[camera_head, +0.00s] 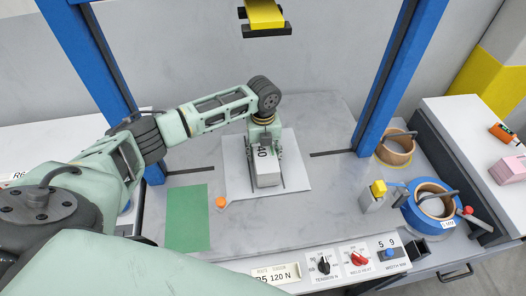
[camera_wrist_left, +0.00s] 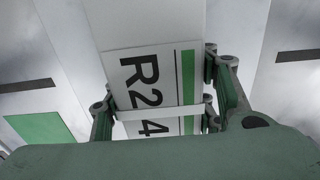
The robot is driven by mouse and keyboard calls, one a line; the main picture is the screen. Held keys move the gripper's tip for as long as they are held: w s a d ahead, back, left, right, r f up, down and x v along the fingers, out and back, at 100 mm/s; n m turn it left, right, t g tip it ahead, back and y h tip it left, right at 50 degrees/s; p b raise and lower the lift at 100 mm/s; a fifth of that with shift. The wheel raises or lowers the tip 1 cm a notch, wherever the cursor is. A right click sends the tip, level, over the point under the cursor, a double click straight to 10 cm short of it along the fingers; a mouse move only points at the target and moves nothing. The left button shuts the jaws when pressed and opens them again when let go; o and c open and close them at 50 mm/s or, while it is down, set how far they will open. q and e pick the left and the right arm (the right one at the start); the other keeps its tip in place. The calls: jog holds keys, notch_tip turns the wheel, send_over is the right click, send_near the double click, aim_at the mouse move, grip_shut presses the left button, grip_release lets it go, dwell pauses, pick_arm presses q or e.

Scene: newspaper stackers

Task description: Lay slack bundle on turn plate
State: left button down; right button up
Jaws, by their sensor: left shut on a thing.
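The bundle (camera_head: 267,179) is a white block of paper with a printed label, over the pale square turn plate (camera_head: 299,178) in the middle of the bench. I cannot tell whether its underside touches the plate. My left gripper (camera_head: 264,155) comes down from above and is shut on the bundle. In the left wrist view, the fingers of the gripper (camera_wrist_left: 160,108) stand on both sides of the bundle (camera_wrist_left: 145,75). Its label reads R24 beside a green stripe, and a white strap (camera_wrist_left: 160,112) crosses it. My right gripper is not in view.
Blue posts (camera_head: 400,75) stand on both sides of the bench. A yellow-and-black part (camera_head: 265,15) hangs above. A green mat (camera_head: 187,217) and an orange button (camera_head: 221,202) lie left of the plate. Tape rolls (camera_head: 431,200) stand right; a control panel (camera_head: 345,262) is in front.

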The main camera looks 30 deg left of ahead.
pick_arm(q)
jog(key=shift+w+f, duration=0.1)
jog(key=shift+f, duration=0.1)
jog(key=c, duration=1.1)
grip_release()
jog(key=o, duration=0.5)
jog(key=shift+c, duration=0.2)
